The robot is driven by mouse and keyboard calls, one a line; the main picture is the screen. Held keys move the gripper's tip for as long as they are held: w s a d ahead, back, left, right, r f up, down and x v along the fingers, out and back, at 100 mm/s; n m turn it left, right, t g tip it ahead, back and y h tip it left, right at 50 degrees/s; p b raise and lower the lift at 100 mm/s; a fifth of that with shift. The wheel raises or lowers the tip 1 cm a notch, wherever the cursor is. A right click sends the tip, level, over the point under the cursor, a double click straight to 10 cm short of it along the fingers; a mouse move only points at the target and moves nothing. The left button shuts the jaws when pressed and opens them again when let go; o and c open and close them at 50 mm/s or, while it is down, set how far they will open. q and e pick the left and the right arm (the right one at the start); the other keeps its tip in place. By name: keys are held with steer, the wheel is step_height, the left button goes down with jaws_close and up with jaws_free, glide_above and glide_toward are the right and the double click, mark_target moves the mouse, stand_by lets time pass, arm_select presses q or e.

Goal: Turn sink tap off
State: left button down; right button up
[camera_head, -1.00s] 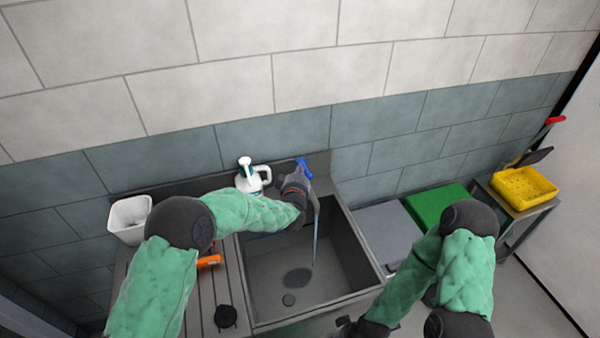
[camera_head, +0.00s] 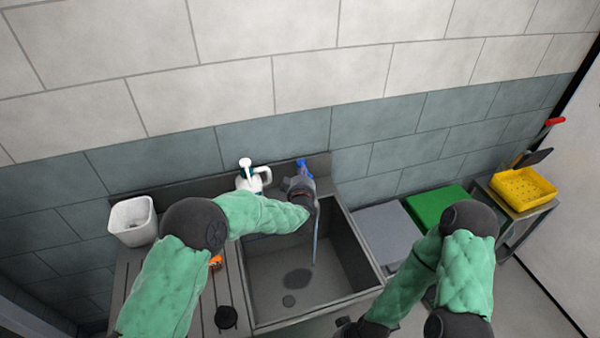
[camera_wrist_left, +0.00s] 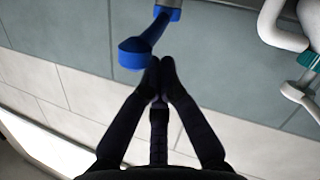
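The sink tap has a blue lever handle (camera_head: 303,167) at the back edge of the sink (camera_head: 345,262). The handle also shows large in the left wrist view (camera_wrist_left: 136,52). A thin stream of water (camera_head: 315,245) falls into the basin, onto a dark wet patch. My left gripper (camera_head: 300,185) is at the tap and hides most of its body. In the left wrist view its fingertips (camera_wrist_left: 160,68) are together with nothing between them, right beside the handle's end; I cannot tell whether they touch it. My right gripper (camera_head: 345,324) is at the bottom edge, mostly hidden.
A white spray bottle (camera_head: 254,180) stands left of the tap, close to my left forearm. A white bin (camera_head: 132,222) is at the far left. An orange item and a black round piece (camera_head: 226,317) lie on the drainboard. A yellow basket (camera_head: 523,188) is at right.

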arm_select(q)
steer(key=shift+d+n+y+p, duration=0.4)
steer(key=shift+d+n+y, duration=0.4)
steer(key=shift+y, duration=0.3)
arm_select(e)
steer(key=shift+r, duration=0.45)
arm_select(q)
steer(key=shift+w+d+n+g+y+p, duration=0.15)
steer(key=shift+d+n+g+y+p, duration=0.15)
steer(key=shift+d+n+y, duration=0.4)
steer(key=w+d+y, duration=0.1)
steer(key=w+d+n+y, duration=0.1)
steer(key=d, duration=0.1)
steer(key=shift+f+n+g+y, duration=0.1)
steer(key=shift+n+g+y, duration=0.2)
steer(key=shift+g, duration=0.1)
arm_select(e)
steer(key=shift+w+d+r, duration=0.3)
steer(key=shift+d, duration=0.15)
steer(key=shift+w+d+r, duration=0.25)
steer(key=shift+d, duration=0.15)
arm_select(q)
steer(key=shift+w+d+f, duration=0.1)
steer(key=shift+w+d, duration=0.2)
steer(key=shift+d, duration=0.05)
arm_select(e)
steer(key=shift+d, duration=0.15)
